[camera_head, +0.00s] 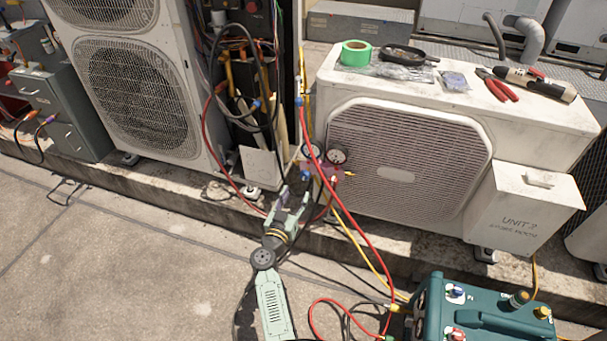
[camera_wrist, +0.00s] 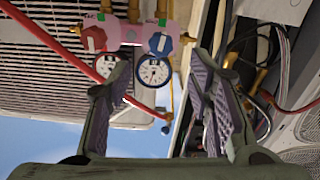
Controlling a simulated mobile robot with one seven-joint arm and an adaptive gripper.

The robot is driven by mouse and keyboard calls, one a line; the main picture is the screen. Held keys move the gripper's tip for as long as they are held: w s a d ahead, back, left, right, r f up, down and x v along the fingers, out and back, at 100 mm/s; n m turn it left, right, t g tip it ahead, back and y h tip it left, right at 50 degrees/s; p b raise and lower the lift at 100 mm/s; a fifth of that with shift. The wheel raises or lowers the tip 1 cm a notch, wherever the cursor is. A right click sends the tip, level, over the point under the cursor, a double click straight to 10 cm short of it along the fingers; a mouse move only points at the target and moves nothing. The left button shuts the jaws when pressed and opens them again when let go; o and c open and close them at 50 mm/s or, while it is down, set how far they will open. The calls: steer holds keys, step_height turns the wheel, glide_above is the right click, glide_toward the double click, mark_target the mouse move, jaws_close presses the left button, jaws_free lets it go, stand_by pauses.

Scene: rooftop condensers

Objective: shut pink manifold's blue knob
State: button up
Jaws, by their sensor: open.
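The pink manifold (camera_head: 319,171) hangs in front of the white condenser unit, with two round gauges (camera_head: 337,156) on it. In the wrist view the manifold (camera_wrist: 129,32) is at the top, its gauges (camera_wrist: 152,71) below it in the picture. The blue knob (camera_wrist: 160,44) is on the right and the red knob (camera_wrist: 93,39) on the left. My gripper (camera_head: 292,202) is just left of and below the manifold in the head view. In the wrist view my gripper (camera_wrist: 162,92) is open and empty. The blue knob lies beyond the fingertips, apparently untouched.
A red hose (camera_head: 347,210) and a yellow hose (camera_head: 362,244) run from the manifold towards a teal machine (camera_head: 485,313) at lower right. An open panel with cables (camera_head: 240,95) stands to the left. Tape (camera_head: 355,53) and pliers (camera_head: 497,88) lie on the condenser.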

mark_target(304, 177)
steer(key=b+x, duration=0.2)
steer(key=x, duration=0.7)
steer(key=shift+w+d, duration=0.1)
steer(key=shift+w, duration=0.2)
steer(key=shift+c, duration=0.4)
jaws_close()
